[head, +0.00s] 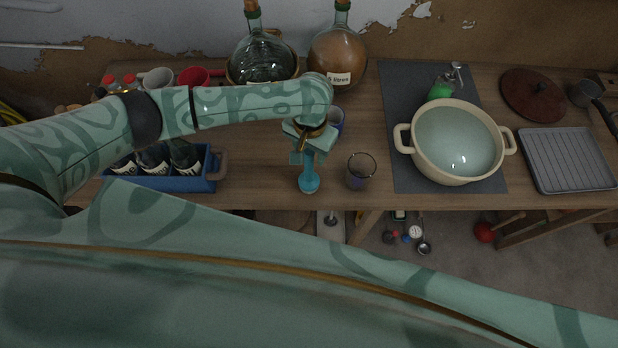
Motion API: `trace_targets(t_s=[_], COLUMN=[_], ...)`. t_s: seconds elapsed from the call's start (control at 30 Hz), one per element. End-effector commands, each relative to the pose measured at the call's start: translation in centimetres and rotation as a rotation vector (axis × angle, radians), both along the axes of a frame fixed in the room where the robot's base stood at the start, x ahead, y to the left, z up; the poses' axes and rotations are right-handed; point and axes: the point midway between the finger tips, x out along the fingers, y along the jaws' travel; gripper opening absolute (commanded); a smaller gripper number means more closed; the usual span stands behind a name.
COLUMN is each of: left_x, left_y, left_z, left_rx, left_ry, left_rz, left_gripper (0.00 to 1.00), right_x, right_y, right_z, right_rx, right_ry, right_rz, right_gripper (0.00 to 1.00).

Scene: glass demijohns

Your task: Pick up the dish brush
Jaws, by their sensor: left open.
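The dish brush (309,181) looks like a teal object with a wider round lower end and a narrow handle rising from it. It stands near the front edge of the wooden table, left of the middle of the head view. My left gripper (308,153) points down over the brush's upper end. Its jaws are open at the handle, and they hide the handle's top. I cannot tell whether a finger touches it. My right gripper is not in view.
A glass cup (361,171) stands close right of the brush, with another cup (336,118) behind. A blue bottle crate (190,182) is left. A cream pot (457,142) sits on a grey mat (398,88) at right. Two demijohns (262,60) (338,58) stand behind my arm.

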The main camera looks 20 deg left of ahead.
Motion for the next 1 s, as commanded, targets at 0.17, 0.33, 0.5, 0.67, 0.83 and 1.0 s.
trace_targets(t_s=[0.17,0.33,0.5,0.67,0.83,1.0], left_x=[-0.1,0.0,0.0,0.0,0.0,0.0], left_y=[0.2,0.2,0.2,0.2,0.2,0.2], left_z=[-3.3,-4.5,-4.5,-4.4,-4.4,-4.3], left_rx=[0.001,0.000,0.000,0.000,0.000,0.000], left_ry=[0.003,0.001,0.000,0.000,0.000,0.000], left_rz=[-0.001,-0.002,-0.003,-0.002,-0.002,-0.002], left_gripper=[0.47,0.47,0.47,0.08,0.00,0.00], right_x=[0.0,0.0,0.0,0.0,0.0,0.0], right_y=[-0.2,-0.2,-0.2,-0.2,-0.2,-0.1], right_z=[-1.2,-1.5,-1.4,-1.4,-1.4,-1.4], right_rx=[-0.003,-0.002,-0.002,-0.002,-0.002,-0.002], right_ry=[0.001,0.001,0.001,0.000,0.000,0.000], right_rz=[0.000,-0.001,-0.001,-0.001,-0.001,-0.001], right_gripper=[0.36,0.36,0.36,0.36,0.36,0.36])
